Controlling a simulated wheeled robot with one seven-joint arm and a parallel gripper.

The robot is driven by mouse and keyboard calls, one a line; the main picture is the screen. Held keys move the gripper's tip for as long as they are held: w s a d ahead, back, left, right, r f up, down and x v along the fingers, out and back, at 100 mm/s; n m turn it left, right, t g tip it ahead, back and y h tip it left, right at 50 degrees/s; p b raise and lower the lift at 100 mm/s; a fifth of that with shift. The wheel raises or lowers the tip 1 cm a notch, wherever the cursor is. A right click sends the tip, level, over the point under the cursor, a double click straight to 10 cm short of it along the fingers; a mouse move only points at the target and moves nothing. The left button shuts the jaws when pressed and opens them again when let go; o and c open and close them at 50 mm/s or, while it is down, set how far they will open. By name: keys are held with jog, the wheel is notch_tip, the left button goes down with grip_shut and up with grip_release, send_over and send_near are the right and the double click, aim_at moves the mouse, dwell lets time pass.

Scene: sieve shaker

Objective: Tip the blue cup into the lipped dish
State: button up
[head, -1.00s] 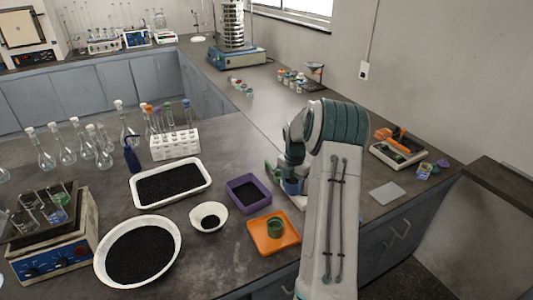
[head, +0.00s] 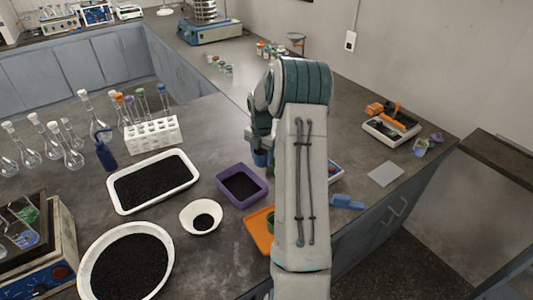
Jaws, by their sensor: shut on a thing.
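My gripper (head: 262,146) is shut on the blue cup (head: 260,159), seen in the head view just beyond the purple square tray. Only a small part of the cup shows below the fingers; its contents are hidden, and my arm covers the area to the right. A small white dish (head: 187,222) with a sloping rim, likely the lipped dish, stands on the bench left of and nearer than the gripper. It holds a small dark heap of grains. The cup is apart from this dish and looks about upright.
The purple tray (head: 262,198) of dark grains lies between gripper and dish. A white rectangular tray (head: 113,196) and large round bowl (head: 84,270) stand left. An orange tray (head: 256,238) with a green cup is partly behind my arm. Blue pieces (head: 346,202) lie right.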

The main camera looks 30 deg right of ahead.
jog(key=s+a+f+y+b, duration=0.1)
jog(key=a+b, duration=0.2)
jog(key=a, duration=0.7)
jog(key=s+a+f+y+b, duration=0.1)
jog(key=a+b, duration=0.2)
jog(key=a, duration=0.7)
jog(key=s+a+f+y+b, duration=0.1)
jog(key=s+a+b, duration=0.1)
jog(key=a, duration=0.7)
jog(key=shift+a+f+b, duration=0.35)
jog(key=shift+a+b, duration=0.05)
jog(key=shift+b, duration=0.45)
jog(key=y, duration=0.5)
jog(key=shift+w+a+r, duration=0.1)
jog(key=shift+a+r, duration=0.1)
jog(key=shift+d+f+y+b, duration=0.1)
jog(key=shift+y+b, duration=0.3)
jog(key=shift+y, duration=0.1)
jog(key=y+b, duration=0.4)
jog(key=b, duration=0.1)
jog(key=y+b, duration=0.3)
jog(key=d+y+b, duration=0.1)
jog(key=y+b, duration=0.2)
jog(key=b, duration=0.1)
jog(key=shift+d, duration=0.2)
jog(key=shift+y, duration=0.3)
